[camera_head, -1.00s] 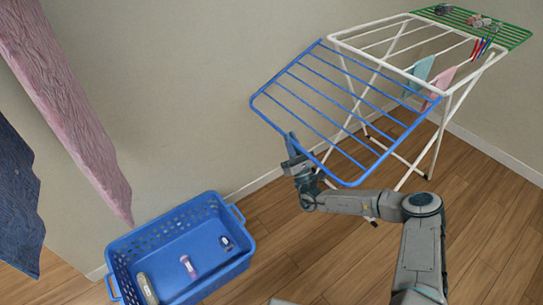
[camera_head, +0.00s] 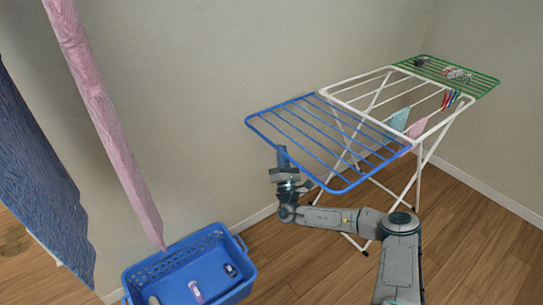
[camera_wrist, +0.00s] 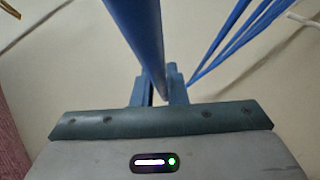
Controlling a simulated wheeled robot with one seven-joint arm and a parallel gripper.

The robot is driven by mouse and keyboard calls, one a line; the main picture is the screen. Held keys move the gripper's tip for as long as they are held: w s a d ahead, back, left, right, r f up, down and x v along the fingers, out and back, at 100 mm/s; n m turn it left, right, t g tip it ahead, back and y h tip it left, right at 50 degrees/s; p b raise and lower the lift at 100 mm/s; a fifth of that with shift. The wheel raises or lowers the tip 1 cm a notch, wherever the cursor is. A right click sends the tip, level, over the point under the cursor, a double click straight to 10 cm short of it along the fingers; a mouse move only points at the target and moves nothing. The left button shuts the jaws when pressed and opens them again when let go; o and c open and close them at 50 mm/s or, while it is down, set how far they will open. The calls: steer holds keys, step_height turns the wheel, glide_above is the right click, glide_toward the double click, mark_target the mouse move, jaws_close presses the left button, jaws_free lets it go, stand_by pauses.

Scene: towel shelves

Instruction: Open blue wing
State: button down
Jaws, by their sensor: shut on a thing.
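The blue wing (camera_head: 300,161) of the drying rack extends leftward from the white middle section (camera_head: 330,91), looking nearly level with it. My gripper (camera_head: 282,154) is at the wing's outer rail, on the side facing the basket. In the wrist view, the blue rail (camera_wrist: 137,35) runs down between the two fingers of my gripper (camera_wrist: 160,90), which are shut on it. More thin blue bars of the wing (camera_wrist: 235,38) show at the upper right. The exact contact is partly hidden behind the fingers in the head view.
The green wing (camera_head: 446,74) at the far end holds small items. A light blue cloth (camera_head: 398,120) and a pink cloth (camera_head: 417,129) hang on the rack. A blue basket (camera_head: 243,288) stands on the floor below left. Pink (camera_head: 105,110) and dark blue towels (camera_head: 40,180) hang at left.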

steer(key=shift+d+r+m+h+p, duration=0.25)
steer(key=shift+r+m+h+p, duration=0.15)
steer(key=shift+r+h, duration=0.1)
steer(key=shift+w+r, duration=0.1)
steer(key=shift+r, duration=0.2)
steer(key=c, duration=1.5)
jaws_free()
steer(key=shift+o, duration=0.2)
steer(key=shift+f, duration=0.1)
steer(key=shift+s+f, duration=0.25)
steer(key=b+v, duration=0.1)
steer(key=v, duration=1.2)
